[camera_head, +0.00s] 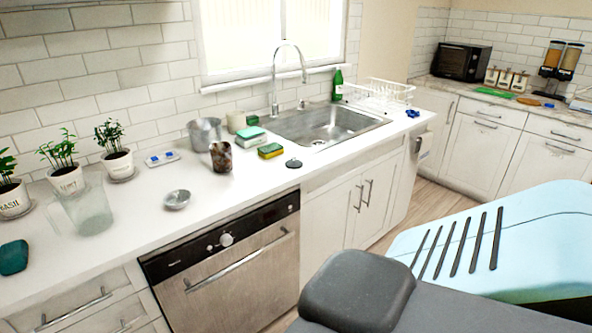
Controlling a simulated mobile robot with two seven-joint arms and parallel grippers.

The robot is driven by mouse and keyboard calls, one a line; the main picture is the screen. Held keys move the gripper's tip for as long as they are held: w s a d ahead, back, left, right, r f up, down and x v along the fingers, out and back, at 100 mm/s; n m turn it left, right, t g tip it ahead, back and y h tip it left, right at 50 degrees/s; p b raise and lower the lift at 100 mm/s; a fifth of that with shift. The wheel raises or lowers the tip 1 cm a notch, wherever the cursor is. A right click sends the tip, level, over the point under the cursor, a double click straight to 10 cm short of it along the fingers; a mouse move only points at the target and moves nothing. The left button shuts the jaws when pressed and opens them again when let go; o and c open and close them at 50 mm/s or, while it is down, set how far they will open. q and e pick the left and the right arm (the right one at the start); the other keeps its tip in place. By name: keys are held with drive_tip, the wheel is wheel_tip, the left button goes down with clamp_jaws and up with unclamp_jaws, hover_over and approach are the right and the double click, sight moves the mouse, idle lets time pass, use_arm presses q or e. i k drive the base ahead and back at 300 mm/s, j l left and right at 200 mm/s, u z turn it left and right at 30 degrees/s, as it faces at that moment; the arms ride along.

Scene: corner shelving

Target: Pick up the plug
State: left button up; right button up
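A small dark round piece, which looks like the sink plug (293,163), lies flat on the white counter (235,185). It is near the counter's front edge, just in front of the steel sink (325,126) and right of a yellow and green sponge. Nothing touches it. Neither of my grippers shows in the head view. Large grey and light-blue parts of my own body fill the lower right, apart from the plug in the picture.
Left of the plug stand a dark patterned cup (221,157), a metal pot (204,133) and a small metal bowl (176,199). A sponge (270,151) lies close by. A tall faucet (275,80) rises behind the sink. A dishwasher (225,265) is below the counter.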

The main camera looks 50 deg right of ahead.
sight(294, 164)
drive_tip(key=i+j, duration=0.1)
drive_tip(key=i, duration=0.35)
drive_tip(key=z, duration=1.9)
